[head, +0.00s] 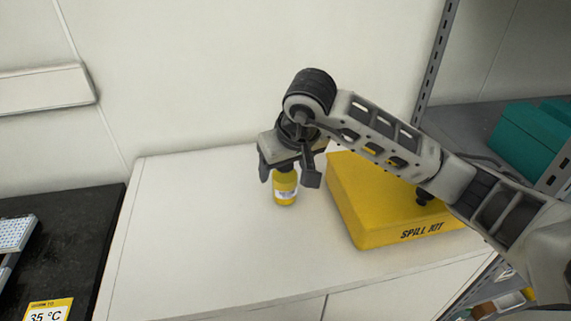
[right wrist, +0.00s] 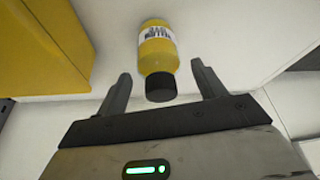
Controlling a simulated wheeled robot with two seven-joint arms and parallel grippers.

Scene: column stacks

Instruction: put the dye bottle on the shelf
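The dye bottle (head: 285,190) is yellow with a white label and stands upright on the white cabinet top. In the right wrist view the bottle (right wrist: 158,55) shows its dark cap towards me. My right gripper (head: 288,178) is above the bottle and points down. Its fingers are open, one on each side of the cap, with a gap on both sides in the right wrist view (right wrist: 161,70). The shelf (head: 470,120) is a grey metal rack at the right in the head view, partly hidden by my right arm. My left gripper is not in view.
A yellow spill kit case (head: 365,205) lies close to the right of the bottle. A teal box (head: 530,138) stands on the rack. A black surface (head: 75,250) with a temperature sign is at the left. The cabinet top (head: 190,230) left of the bottle is clear.

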